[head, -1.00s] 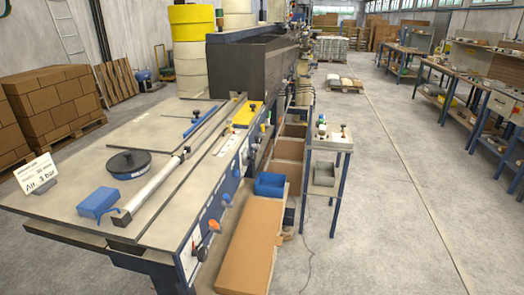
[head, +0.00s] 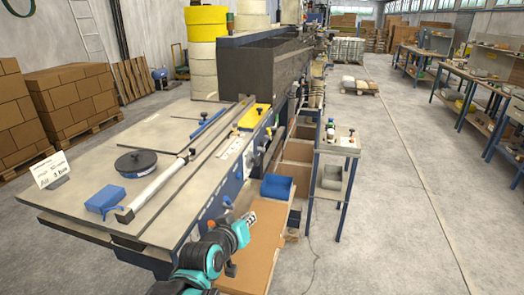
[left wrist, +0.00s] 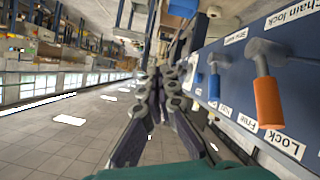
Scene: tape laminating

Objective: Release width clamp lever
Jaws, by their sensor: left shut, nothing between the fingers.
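The machine's blue side panel (left wrist: 290,75) carries several levers. In the left wrist view, a lever with an orange handle (left wrist: 268,103) hangs beside labels reading "Chain-lock" and "Lock". A blue lever (left wrist: 213,80) is further along the panel. I cannot tell which lever is the width clamp lever. My left gripper (head: 246,225) is in front of the panel's near end, shut and empty; its dark fingers show in the left wrist view (left wrist: 160,75), beside the levers with no visible contact. My right gripper is not in view.
The machine table (head: 90,220) holds a blue block (head: 105,200), a black disc (head: 136,162) and a sign (head: 50,170). A cardboard box (head: 262,245) and blue bin (head: 277,187) stand beside the panel. A small stand (head: 338,150) is further right.

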